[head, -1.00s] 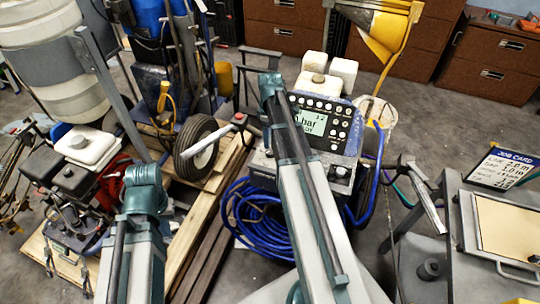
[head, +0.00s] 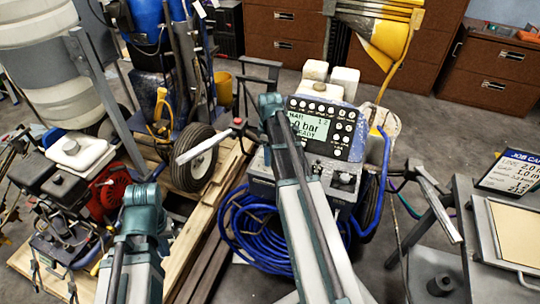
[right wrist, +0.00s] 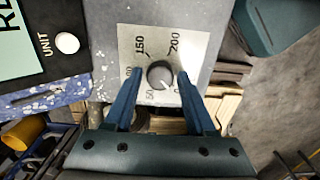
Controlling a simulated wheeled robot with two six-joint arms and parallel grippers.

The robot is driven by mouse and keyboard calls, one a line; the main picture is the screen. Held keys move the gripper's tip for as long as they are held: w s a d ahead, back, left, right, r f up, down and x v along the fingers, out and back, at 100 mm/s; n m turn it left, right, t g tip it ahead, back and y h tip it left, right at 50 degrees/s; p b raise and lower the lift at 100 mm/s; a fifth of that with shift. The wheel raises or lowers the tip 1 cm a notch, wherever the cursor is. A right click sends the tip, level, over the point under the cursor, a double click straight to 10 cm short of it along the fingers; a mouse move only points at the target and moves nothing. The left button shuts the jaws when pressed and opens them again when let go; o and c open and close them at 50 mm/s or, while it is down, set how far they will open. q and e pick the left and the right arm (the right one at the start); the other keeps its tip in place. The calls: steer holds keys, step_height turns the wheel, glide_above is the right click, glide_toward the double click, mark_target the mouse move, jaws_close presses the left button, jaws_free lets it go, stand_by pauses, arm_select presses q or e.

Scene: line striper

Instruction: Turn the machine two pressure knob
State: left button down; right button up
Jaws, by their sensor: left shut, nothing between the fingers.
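In the right wrist view a round grey knob (right wrist: 160,75) sits on a pale plate (right wrist: 187,37) marked with numbers up to 200. Its light mark points down, toward the low end of the scale. My right gripper (right wrist: 160,78) is open, with one blue finger on each side of the knob and a gap visible on both sides. In the head view the machine (head: 318,178) has a panel with buttons and a display (head: 308,127) reading "0 bar", partly covered by my right arm. The right gripper is hidden there.
A blue hose (head: 250,235) is coiled at the machine's left front. Another dark knob (head: 345,178) shows on its lower panel. A job card (head: 510,170) stands on a grey table at right. A small engine unit (head: 68,195) stands on a pallet at left.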

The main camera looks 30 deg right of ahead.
jaws_close()
steer(key=shift+m, duration=0.3)
